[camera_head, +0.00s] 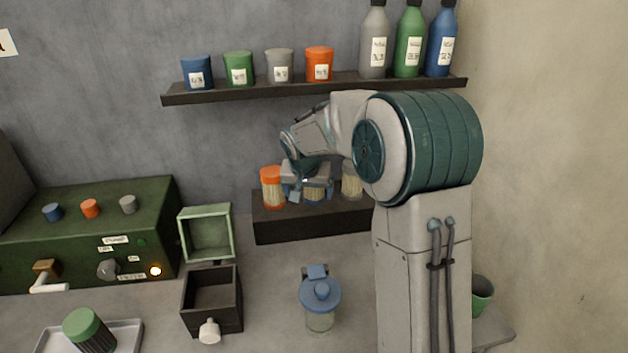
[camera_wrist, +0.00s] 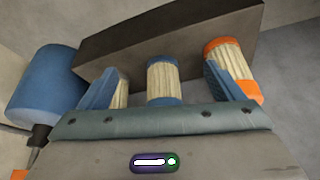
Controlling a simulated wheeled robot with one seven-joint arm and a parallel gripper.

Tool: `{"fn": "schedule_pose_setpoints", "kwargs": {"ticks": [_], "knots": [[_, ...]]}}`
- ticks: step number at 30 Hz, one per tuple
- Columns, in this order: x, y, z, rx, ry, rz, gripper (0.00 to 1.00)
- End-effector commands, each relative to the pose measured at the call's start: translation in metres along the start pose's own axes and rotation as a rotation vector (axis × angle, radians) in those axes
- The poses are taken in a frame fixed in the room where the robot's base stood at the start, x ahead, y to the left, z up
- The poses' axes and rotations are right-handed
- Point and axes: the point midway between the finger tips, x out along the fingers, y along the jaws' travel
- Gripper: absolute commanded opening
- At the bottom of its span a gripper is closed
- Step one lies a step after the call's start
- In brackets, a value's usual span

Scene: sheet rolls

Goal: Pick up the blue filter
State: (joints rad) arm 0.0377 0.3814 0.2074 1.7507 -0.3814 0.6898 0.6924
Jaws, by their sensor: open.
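The blue filter (camera_wrist: 162,84), pale and pleated with blue end caps, shows in the wrist view between the two blue fingers of my gripper (camera_wrist: 160,72). My gripper is open, with a gap on each side of the filter. In the head view my gripper (camera_head: 311,192) is over the dark ledge, and the blue filter (camera_head: 314,195) is partly hidden under it. An orange-capped filter (camera_head: 272,188) stands to its left; in the wrist view this orange filter (camera_wrist: 232,68) is on the right. Another pale filter (camera_head: 352,183) stands to the right, partly hidden by my arm.
The dark ledge (camera_head: 305,227) carries the filters. A blue-lidded jar (camera_head: 320,302) stands on the counter in front. A shelf (camera_head: 300,90) with tubs and bottles is above. A green panel (camera_head: 80,235) and an open dark box (camera_head: 212,290) are left.

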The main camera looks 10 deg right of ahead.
Motion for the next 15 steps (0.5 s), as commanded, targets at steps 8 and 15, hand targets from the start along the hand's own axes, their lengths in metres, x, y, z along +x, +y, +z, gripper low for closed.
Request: {"fn": "schedule_pose_setpoints", "kwargs": {"ticks": [8,15], "knots": [[0.015,0.001,-0.040,0.004,-0.002,0.000,0.87],[0.027,0.000,-0.067,0.000,-0.002,0.001,0.87]]}}
